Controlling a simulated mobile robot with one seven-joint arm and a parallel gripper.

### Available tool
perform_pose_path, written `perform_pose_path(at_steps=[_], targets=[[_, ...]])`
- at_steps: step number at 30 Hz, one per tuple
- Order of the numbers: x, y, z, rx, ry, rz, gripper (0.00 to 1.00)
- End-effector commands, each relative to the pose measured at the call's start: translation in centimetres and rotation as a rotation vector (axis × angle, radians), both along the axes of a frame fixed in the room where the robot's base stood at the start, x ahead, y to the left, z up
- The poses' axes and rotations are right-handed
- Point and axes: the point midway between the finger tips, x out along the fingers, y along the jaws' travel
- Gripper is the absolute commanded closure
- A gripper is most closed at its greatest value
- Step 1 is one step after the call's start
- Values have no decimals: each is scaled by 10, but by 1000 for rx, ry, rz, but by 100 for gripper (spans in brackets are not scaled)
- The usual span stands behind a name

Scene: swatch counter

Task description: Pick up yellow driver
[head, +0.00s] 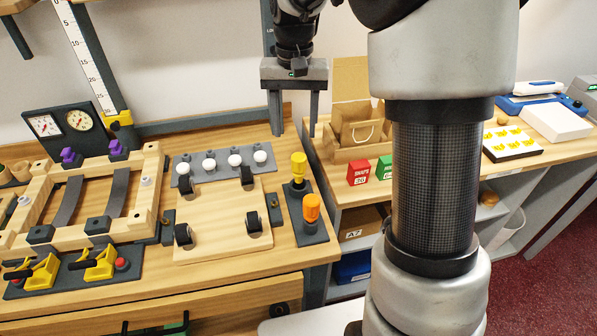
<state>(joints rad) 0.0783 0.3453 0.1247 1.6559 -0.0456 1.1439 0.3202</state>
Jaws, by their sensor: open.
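The yellow driver (299,166) stands upright in a dark grey holder (312,238) at the right end of the wooden bench. Only its yellow handle and a part just below it show; the rest is hidden in the holder. An orange driver (311,207) stands in the same holder, nearer the front. My gripper (294,133) hangs fingers-down behind and above the yellow driver in the picture. Its two fingers are apart, with nothing between them. They appear clear of the driver, but the exact depth gap is hard to tell.
Left of the holder is a wooden board (213,217) with black rollers and a grey strip of white knobs (208,164). A wooden frame (35,203) and yellow clamps (98,262) lie farther left. A cardboard box (350,90) and red box (359,172) stand on the right counter.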

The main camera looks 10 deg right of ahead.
Motion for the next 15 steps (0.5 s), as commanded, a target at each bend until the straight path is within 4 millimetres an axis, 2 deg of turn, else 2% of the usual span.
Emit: perform_pose_path(at_steps=[1,6,9,15], targets=[[-1,0,-13,0,4,0,50],[-1,-1,-47,-1,4,0,50],[-1,-1,-59,-1,1,1,50],[-1,-2,-71,0,2,0,50]])
